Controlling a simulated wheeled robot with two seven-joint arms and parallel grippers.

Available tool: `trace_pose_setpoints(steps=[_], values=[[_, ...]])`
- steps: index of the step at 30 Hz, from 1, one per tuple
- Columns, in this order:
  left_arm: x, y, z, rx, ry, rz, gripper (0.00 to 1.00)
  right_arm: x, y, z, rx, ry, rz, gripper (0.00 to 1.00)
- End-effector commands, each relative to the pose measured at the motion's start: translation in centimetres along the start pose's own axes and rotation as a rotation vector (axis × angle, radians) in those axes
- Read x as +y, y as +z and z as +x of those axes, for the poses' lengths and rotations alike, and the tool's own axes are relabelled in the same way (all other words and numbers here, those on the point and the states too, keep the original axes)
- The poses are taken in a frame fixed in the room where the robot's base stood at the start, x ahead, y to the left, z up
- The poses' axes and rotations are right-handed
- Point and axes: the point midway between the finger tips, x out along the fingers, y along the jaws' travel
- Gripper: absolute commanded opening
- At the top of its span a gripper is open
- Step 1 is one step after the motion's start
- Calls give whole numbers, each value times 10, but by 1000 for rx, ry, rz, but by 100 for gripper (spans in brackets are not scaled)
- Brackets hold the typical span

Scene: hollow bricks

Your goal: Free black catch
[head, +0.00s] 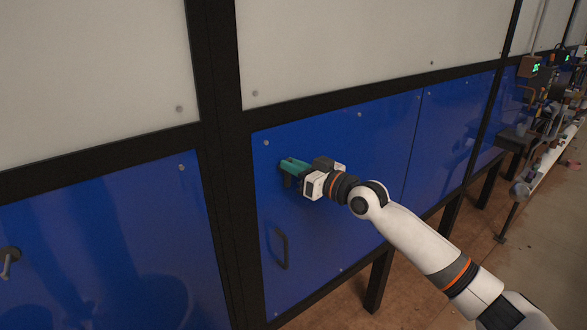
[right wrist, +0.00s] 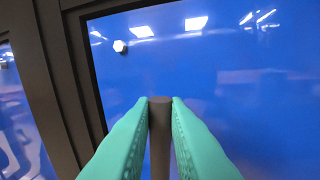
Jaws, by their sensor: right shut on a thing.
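The black catch (right wrist: 160,130) is a dark upright bar on the blue panel. In the right wrist view it stands between the two teal fingers, which press on it from both sides. My right gripper (head: 291,165) is at the upper left part of the blue panel (head: 350,150), close to its face, and is shut on the catch. In the head view a small dark part of the catch (head: 287,181) shows below the fingers, and the gripper hides the rest. My left gripper is not in view.
A black bow handle (head: 281,248) is on the same panel, below my gripper. A dark frame post (head: 222,170) stands just to the left. Another blue panel with a fitting (head: 8,260) is further left. A cluttered bench (head: 545,150) is at the far right.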

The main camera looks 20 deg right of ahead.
Motion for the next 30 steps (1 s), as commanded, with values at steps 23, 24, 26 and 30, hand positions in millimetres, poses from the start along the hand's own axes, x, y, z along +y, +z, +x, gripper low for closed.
trace_pose_setpoints(steps=[23,24,26,30], values=[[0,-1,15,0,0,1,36,-14,-8,-3,-136,-1,691,0],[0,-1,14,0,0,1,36,-14,-9,-3,-143,-1,729,0],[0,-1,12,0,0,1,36,-15,-9,-3,-155,-1,784,0],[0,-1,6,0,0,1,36,-17,-11,-3,-181,-1,914,0]])
